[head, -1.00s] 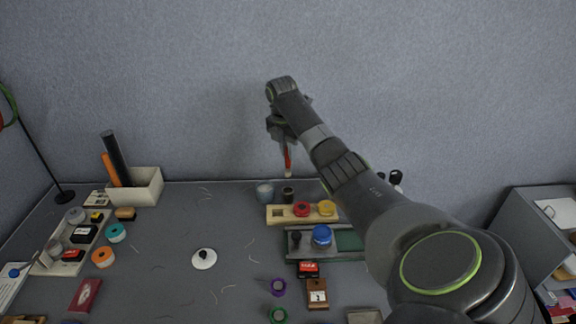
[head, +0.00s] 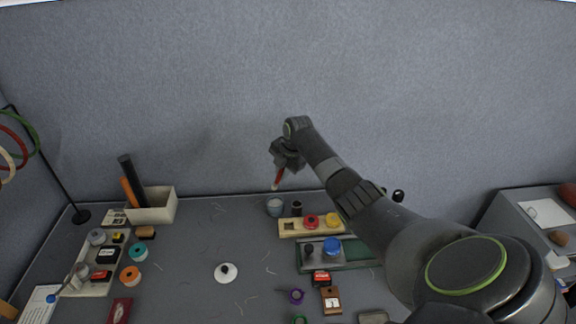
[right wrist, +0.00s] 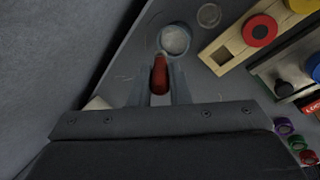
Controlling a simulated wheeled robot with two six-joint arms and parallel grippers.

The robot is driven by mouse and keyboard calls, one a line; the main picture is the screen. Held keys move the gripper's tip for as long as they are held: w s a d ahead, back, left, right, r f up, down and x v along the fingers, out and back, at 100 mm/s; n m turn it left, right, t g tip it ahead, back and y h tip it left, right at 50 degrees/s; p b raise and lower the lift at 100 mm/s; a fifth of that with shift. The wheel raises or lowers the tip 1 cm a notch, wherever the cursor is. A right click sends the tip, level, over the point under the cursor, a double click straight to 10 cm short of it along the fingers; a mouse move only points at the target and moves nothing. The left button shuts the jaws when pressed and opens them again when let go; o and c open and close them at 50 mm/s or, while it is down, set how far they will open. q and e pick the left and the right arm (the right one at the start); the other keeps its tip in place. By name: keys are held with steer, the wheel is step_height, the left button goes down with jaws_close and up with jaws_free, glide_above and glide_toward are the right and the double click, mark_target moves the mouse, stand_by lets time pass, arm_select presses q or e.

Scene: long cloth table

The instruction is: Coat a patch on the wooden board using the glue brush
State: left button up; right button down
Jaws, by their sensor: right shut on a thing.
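My right gripper (head: 284,163) is shut on the glue brush (head: 279,178), which has a red handle and a pale tip. The brush hangs tilted, tip down, just above the glue pot (head: 275,209) in the head view. In the right wrist view, the red handle (right wrist: 160,76) sits between the fingers and its far end overlaps the near rim of the round glue pot (right wrist: 175,40). The pot's inside looks whitish. A pale wooden board (head: 290,232) with a square hole carries red and yellow round pieces; I cannot tell whether it is the task's board. My left gripper is out of view.
A dark green tray (head: 365,252) with a blue round piece lies in front of the pale board. A small dark cup (head: 296,208) stands beside the pot. A white bin (head: 160,207) stands at the left back. The table's middle is mostly clear around a white disc (head: 227,274).

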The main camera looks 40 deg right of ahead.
steer(key=shift+f+b, duration=0.45)
steer(key=shift+f, duration=0.15)
step_height(320, 180, down, 5)
steer(key=b, duration=0.4)
steer(key=shift+s+f+b, duration=0.1)
steer(key=shift+f+b, duration=0.45)
steer(key=shift+f, duration=0.05)
stand_by(1.6)
step_height(320, 180, up, 7)
steer(key=p, duration=0.6)
steer(key=shift+r, duration=0.15)
